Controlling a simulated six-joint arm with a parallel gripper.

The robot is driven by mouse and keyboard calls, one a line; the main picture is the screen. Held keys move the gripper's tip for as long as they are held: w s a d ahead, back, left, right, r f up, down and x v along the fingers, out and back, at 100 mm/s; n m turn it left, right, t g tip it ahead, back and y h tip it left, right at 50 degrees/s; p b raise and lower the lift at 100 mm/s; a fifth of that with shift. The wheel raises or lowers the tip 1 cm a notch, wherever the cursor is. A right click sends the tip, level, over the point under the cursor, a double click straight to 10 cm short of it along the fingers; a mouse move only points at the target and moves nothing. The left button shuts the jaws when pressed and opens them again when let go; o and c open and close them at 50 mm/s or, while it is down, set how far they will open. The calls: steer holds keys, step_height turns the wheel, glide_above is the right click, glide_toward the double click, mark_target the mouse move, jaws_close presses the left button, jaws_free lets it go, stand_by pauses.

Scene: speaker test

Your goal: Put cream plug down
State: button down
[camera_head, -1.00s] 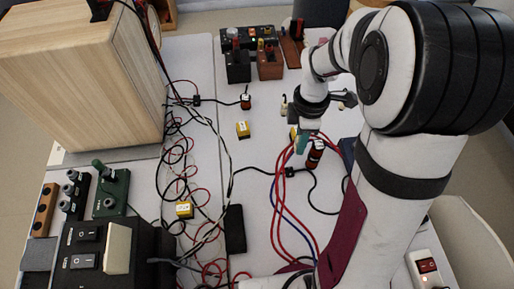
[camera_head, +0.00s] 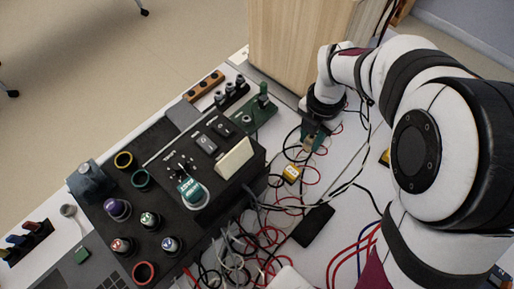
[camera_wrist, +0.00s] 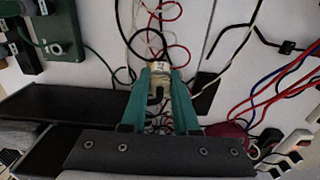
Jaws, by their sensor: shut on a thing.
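In the head view the plug is small and mostly hidden by the fingers. I cannot tell whether it touches the table.
A wooden cabinet (camera_head: 296,50) stands just behind the gripper. A green switch module (camera_head: 250,119) and a black control console (camera_head: 165,205) are to the left. A yellow block (camera_head: 291,174), a black box (camera_head: 314,226) and tangled red, black and white wires lie nearer.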

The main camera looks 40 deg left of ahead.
steer(key=s+a+f, duration=0.1)
steer(key=a+f, duration=0.1)
steer(key=a, duration=0.1)
steer(key=s+a+f, duration=0.1)
steer(key=a+f, duration=0.1)
steer(key=a, duration=0.1)
steer(key=s+a+f, duration=0.2)
steer(key=a, duration=0.1)
steer(key=shift+s+a+f, duration=0.1)
steer(key=shift+a+f, duration=0.1)
steer(key=shift+a, duration=0.15)
step_height(320, 180, down, 4)
steer(key=shift+a+f, duration=0.1)
steer(key=shift+a, duration=0.05)
steer(key=shift+f, duration=0.15)
steer(key=c, duration=0.7)
jaws_free()
steer(key=shift+o, duration=0.2)
